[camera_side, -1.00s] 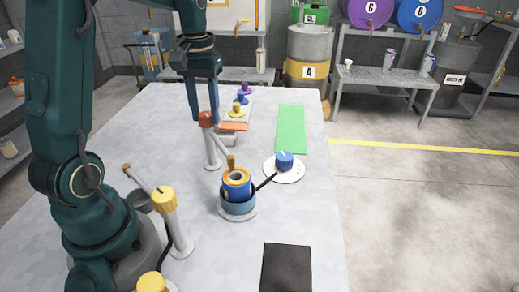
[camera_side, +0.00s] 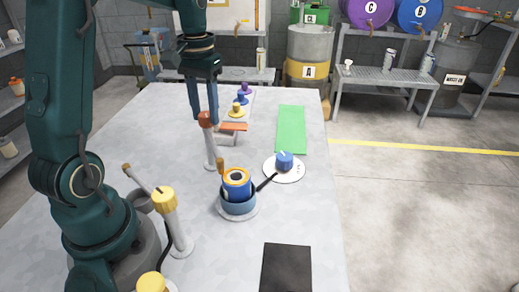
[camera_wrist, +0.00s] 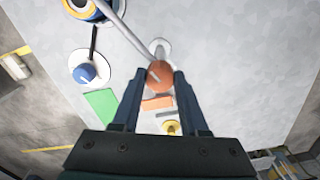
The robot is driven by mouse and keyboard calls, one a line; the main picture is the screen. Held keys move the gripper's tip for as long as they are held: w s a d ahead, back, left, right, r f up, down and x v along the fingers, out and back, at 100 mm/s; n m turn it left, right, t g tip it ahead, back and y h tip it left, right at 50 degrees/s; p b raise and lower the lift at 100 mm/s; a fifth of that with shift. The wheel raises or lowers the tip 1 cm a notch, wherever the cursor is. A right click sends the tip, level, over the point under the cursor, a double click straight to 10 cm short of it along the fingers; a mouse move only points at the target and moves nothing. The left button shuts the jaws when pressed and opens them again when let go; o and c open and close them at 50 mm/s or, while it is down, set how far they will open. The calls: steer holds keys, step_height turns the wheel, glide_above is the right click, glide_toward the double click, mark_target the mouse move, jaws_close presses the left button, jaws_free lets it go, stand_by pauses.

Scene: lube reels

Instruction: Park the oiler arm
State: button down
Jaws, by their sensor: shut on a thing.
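The oiler arm is a thin grey rod (camera_wrist: 122,35) turned by an orange-red knob (camera_side: 206,119) on a pale upright post (camera_side: 210,150). Its yellow tip (camera_side: 220,163) is at the left edge of the blue reel with an orange rim (camera_side: 237,184). That reel sits in a blue-grey round holder (camera_side: 238,207). My gripper (camera_wrist: 158,76) is shut on the orange-red knob, one finger on each side. The knob also shows in the wrist view (camera_wrist: 160,73). Whether the tip touches the reel is unclear.
A blue knob (camera_side: 285,159) sits on a white disc right of the reel. A yellow-capped post (camera_side: 164,200) stands front left. An orange-topped block (camera_side: 233,126) and small coloured knobs (camera_side: 236,110) lie behind. A green mat (camera_side: 291,128) and black mat (camera_side: 286,268) lie right.

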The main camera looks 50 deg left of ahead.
steer(key=m, duration=1.2)
steer(key=shift+m, duration=2.2)
steer(key=shift+c, duration=2.1)
jaws_free()
steer(key=shift+r, duration=2.6)
